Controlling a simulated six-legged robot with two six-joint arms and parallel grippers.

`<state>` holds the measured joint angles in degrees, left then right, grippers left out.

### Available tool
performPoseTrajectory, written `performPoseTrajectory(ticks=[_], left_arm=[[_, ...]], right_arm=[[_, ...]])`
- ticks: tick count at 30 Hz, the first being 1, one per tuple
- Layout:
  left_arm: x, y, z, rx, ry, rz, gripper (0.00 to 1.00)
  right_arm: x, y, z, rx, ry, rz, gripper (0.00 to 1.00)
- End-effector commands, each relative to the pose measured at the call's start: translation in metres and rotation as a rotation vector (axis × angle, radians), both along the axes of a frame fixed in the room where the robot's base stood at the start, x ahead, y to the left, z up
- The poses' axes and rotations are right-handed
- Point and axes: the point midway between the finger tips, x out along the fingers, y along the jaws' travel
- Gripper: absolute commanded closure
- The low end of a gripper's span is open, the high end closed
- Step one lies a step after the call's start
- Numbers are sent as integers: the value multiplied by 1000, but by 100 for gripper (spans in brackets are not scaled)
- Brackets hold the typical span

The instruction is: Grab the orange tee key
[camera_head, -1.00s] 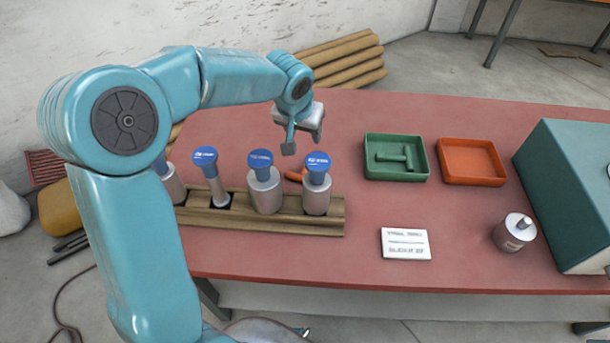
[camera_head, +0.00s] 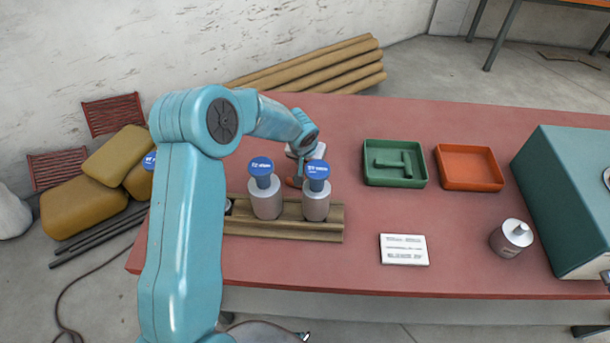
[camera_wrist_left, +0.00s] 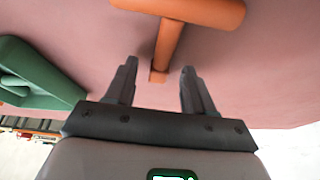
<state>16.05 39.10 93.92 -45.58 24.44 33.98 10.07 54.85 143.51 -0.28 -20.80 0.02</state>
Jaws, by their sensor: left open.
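The orange tee key (camera_wrist_left: 172,38) lies on the red table top in the left wrist view, its crossbar at the top and its stem pointing down between my fingers. My left gripper (camera_wrist_left: 158,75) is open, with one finger on each side of the stem's end and a gap on both sides. In the head view only a small orange piece of the tee key (camera_head: 293,182) shows behind the wooden rack; my left arm and the blue-topped cylinders hide the rest.
A wooden rack (camera_head: 285,230) with blue-topped cylinders (camera_head: 265,195) stands in front of the key. A green tray (camera_head: 395,180) with a green tee key (camera_head: 393,162) and an empty orange tray (camera_head: 470,183) lie to the right. A white card (camera_head: 404,250) lies in front.

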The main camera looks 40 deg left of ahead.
Motion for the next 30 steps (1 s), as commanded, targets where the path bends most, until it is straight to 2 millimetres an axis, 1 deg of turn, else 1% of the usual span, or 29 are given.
performPoseTrajectory(ticks=[3, 8, 9, 11, 12, 13, 14, 24, 26, 30], left_arm=[[2, 1, -6, 0, 0, 1, 47], [2, 1, -6, 0, -1, 1, 47], [2, 1, -6, 0, -1, 1, 53], [2, 1, -6, 0, -1, 1, 73], [2, 1, -6, 0, -1, 1, 86], [2, 1, -6, 0, 0, 1, 96], [2, 1, -6, 0, 0, 1, 100], [2, 1, -3, 0, -2, 1, 100], [3, 1, 1, 1, -3, 0, 100], [3, 1, 18, 2, -5, 0, 100]], right_arm=[[0, 0, 1, 0, 0, 0, 57], [0, 0, 1, 0, 0, 0, 57], [0, 0, 0, 0, 0, 0, 57], [0, 0, 0, 0, 0, 0, 57], [0, 0, 0, 0, 0, 0, 57], [0, 0, 0, 0, 0, 0, 57], [0, 0, 0, 0, 0, 0, 57], [0, 0, 1, 0, 0, 0, 57], [0, 0, 1, 0, 0, 0, 57], [0, 0, 2, 0, 0, 0, 57]])
